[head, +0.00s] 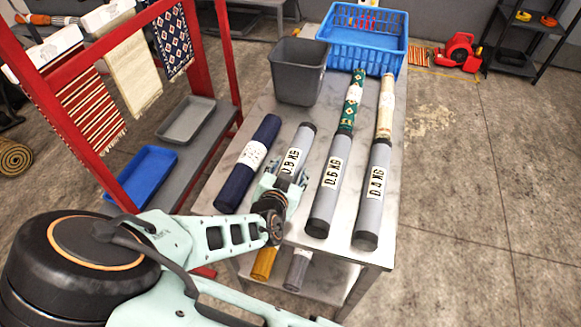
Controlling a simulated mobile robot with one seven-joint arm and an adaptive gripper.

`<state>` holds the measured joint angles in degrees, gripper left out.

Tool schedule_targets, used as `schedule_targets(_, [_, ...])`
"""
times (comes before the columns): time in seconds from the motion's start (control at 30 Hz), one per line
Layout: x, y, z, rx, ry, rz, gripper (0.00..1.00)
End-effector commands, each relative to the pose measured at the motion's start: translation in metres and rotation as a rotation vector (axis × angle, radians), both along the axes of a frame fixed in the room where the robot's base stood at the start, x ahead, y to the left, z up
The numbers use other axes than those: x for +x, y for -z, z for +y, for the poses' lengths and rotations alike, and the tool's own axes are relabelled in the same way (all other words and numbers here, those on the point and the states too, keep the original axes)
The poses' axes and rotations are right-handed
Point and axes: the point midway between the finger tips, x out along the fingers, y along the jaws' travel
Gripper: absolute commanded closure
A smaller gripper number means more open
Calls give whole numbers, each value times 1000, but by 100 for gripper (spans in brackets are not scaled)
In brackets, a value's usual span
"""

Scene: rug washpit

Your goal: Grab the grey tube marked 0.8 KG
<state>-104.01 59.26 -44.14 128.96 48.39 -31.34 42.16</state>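The grey tube marked 0.8 KG (299,139) lies on the metal table (321,252), with a dark cap at its far end. Its near end is hidden behind my gripper. My gripper (287,176) is at the near part of this tube, with its fingers around or just above it below the label. Whether the fingers touch or grip the tube cannot be told. To its right lie similar grey tubes marked 0.6 KG (325,205) and 0.4 KG (370,215).
A dark blue roll (237,184) lies close on the left. A green patterned roll (352,100) and a cream roll (385,105) lie beyond the other tubes. A grey bin (297,82) and blue basket (365,54) stand behind. A red rack (60,105) stands left.

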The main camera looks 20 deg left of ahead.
Motion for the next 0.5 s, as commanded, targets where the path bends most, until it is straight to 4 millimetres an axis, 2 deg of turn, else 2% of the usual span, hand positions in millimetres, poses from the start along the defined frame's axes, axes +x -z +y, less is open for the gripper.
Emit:
schedule_targets(0.07, [0,0,0,0,0,0,62])
schedule_targets(0.4, [0,0,0,1,0,0,99])
schedule_targets(0.5, [0,0,0,1,0,0,100])
